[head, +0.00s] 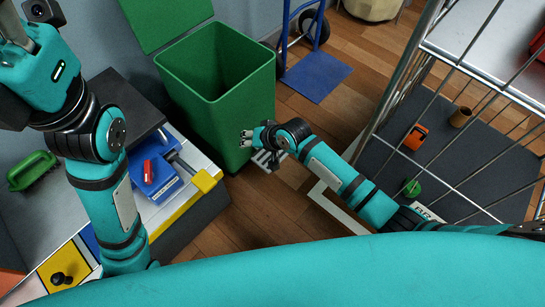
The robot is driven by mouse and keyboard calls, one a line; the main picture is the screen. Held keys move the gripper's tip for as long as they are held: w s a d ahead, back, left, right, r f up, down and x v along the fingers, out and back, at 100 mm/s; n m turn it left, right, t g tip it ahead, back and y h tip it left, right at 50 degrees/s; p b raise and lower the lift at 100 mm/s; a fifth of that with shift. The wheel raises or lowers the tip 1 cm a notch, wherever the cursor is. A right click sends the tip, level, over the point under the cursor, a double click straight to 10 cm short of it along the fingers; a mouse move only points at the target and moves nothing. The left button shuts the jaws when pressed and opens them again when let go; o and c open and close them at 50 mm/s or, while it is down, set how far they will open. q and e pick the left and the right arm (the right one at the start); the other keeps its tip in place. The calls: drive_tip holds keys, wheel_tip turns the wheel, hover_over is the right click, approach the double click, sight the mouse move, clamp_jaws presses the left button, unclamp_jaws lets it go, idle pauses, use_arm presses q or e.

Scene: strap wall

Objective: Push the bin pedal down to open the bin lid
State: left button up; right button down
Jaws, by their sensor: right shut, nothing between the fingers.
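The green bin (231,115) stands at the upper middle with its top open, and I see down into its dark inside. Its green lid (165,20) is raised and leans back at the left, cut by the top edge of the view. My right gripper (246,138) is shut and empty, low by the bin's front right side. I cannot tell if it touches the bin. The pedal is not clearly visible; a grey-white striped patch (268,160) shows just below the gripper. My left gripper (14,25) is at the top left corner, partly cut off, away from the bin.
A workbench at the left holds a blue box (158,178) with a red item and a green-handled brush (32,170). A blue hand truck (315,77) stands behind the bin. A wire cage cart (440,190) fills the right. Wooden floor lies between.

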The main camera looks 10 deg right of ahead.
drive_tip(key=r+t, duration=0.1)
drive_tip(key=r, duration=0.2)
drive_tip(key=a+r+t+y, duration=0.1)
drive_tip(key=r+t, duration=0.1)
drive_tip(key=r, duration=0.1)
drive_tip(key=w+a+r+n+t+y, duration=0.1)
drive_tip(key=r, duration=0.3)
drive_tip(key=shift+t, duration=0.4)
drive_tip(key=shift+r+t, duration=0.3)
drive_tip(key=shift+r, duration=0.2)
